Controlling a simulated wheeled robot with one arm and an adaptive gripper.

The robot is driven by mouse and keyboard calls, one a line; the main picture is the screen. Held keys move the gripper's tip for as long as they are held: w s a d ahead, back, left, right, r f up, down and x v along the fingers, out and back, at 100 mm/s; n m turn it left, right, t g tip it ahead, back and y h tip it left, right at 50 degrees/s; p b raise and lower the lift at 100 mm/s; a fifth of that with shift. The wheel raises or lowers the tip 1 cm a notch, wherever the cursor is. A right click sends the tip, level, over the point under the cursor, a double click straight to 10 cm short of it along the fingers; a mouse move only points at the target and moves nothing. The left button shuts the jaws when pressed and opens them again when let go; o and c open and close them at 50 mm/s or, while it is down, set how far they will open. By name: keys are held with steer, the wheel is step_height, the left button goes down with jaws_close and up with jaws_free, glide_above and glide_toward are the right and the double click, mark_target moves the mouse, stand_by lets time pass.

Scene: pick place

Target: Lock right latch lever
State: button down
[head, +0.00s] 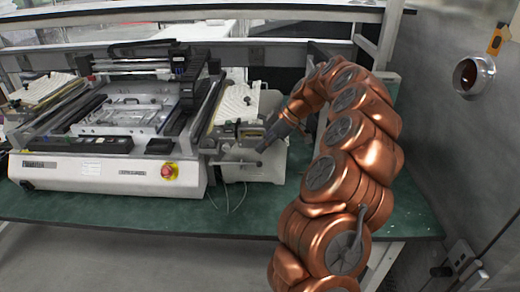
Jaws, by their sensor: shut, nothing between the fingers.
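A white and grey machine (113,168) stands on the green bench. On its right side, a thin grey lever bar (236,163) sticks out at the front, below a metal bracket (251,134); I take this bar to be the right latch lever, but it is too small to be sure. My gripper (263,147) is shut and empty. It points down and left beside the bracket, just above the bar's right end in the picture. I cannot tell whether it touches either one. The arm and gripper hide part of the machine's right edge.
The green bench top (253,214) is clear in front of the machine, apart from thin hanging wires. A grey metal wall (455,130) stands on the right. A shelf (200,20) runs above.

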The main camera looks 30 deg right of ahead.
steer(key=shift+f, duration=0.1)
stand_by(0.4)
steer(key=v, duration=1.2)
stand_by(0.6)
steer(key=s+a+r+m+g+p, duration=0.1)
steer(key=s+a+r, duration=0.15)
steer(key=a, duration=0.65)
steer(key=s+a+r+g+h+p, duration=0.1)
steer(key=s+a+g, duration=0.15)
steer(key=a, duration=0.65)
steer(key=s+a+r+m+p, duration=0.1)
steer(key=s+a, duration=0.2)
steer(key=a, duration=0.5)
steer(key=s+a+f+m+g+h+p, duration=0.1)
steer(key=s+a+f+m, duration=0.15)
steer(key=s, duration=0.35)
steer(key=s+a+f+m+g+h, duration=0.1)
steer(key=s+a+h, duration=0.15)
steer(key=s, duration=0.25)
steer(key=s+f+m+h+p, duration=0.1)
steer(key=s+f+m, duration=0.4)
steer(key=s, duration=0.9)
steer(key=shift+d+f+h, duration=0.35)
steer(key=shift+d+f, duration=0.15)
steer(key=shift+f, duration=0.4)
steer(key=shift+g, duration=0.25)
